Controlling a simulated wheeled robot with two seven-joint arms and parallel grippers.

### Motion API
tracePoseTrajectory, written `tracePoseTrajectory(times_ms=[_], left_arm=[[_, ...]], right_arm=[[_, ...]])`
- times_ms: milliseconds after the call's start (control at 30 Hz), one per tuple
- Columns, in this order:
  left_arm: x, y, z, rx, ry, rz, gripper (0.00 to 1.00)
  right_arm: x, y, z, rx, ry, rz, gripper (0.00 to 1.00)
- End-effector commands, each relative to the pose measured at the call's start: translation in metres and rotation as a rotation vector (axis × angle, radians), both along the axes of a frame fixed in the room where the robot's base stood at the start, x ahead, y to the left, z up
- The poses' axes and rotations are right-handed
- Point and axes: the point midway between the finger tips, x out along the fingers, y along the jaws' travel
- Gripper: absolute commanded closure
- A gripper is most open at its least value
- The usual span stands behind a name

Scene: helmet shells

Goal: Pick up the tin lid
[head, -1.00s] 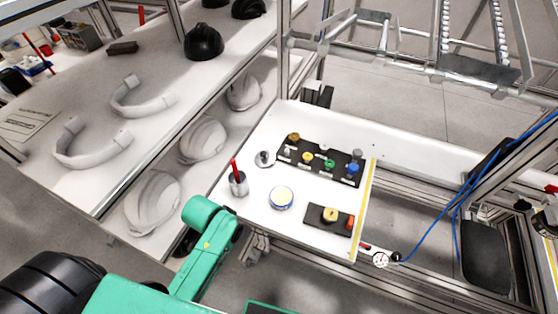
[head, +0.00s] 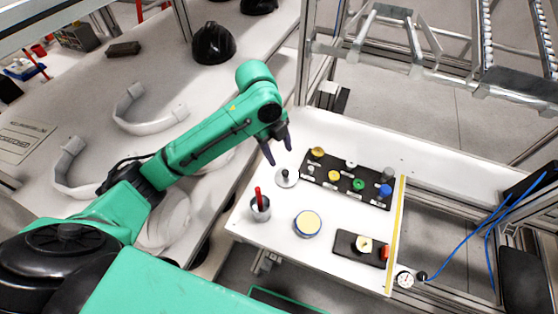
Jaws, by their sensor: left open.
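The tin lid (head: 291,183) is a small silver disc with a dark knob, lying on the white work surface left of the black board. My left gripper (head: 280,157) is open, with its two dark fingers pointing down just above and behind the lid in the picture. It looks empty and apart from the lid, though the exact height is hard to tell. A round open tin (head: 308,234) with a blue side and pale yellow contents stands to the lower right of the lid. My right gripper is not in view.
A grey cup (head: 261,213) with a red-handled tool stands near the lid. A black board (head: 322,190) holds several coloured knobs. A smaller black board (head: 346,243) lies at the front right.

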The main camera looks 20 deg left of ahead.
Motion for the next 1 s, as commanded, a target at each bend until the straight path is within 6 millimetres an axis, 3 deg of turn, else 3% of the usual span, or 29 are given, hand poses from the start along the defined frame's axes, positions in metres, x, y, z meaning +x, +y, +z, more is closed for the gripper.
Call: tracePoseTrajectory(times_ms=[67,167,300,500,667,833,1000], left_arm=[[0.004,0.009,0.011,0.033,0.003,-0.08,0.4],[0.004,0.01,0.007,0.04,0.013,-0.114,0.4],[0.005,0.004,-0.024,0.037,0.016,-0.113,0.4],[0.009,-0.004,-0.069,0.036,0.011,-0.111,0.4],[0.014,-0.008,-0.088,0.036,0.01,-0.111,0.4],[0.019,-0.014,-0.12,0.036,0.009,-0.111,0.4],[0.02,-0.015,-0.129,0.037,0.006,-0.111,0.4]], right_arm=[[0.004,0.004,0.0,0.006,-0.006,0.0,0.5],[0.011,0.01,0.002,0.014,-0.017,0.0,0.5],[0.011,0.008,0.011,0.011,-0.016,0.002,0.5],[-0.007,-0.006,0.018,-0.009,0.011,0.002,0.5],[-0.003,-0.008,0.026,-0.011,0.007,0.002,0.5],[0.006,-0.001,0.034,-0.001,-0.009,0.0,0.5],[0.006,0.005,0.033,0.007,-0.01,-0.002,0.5]])
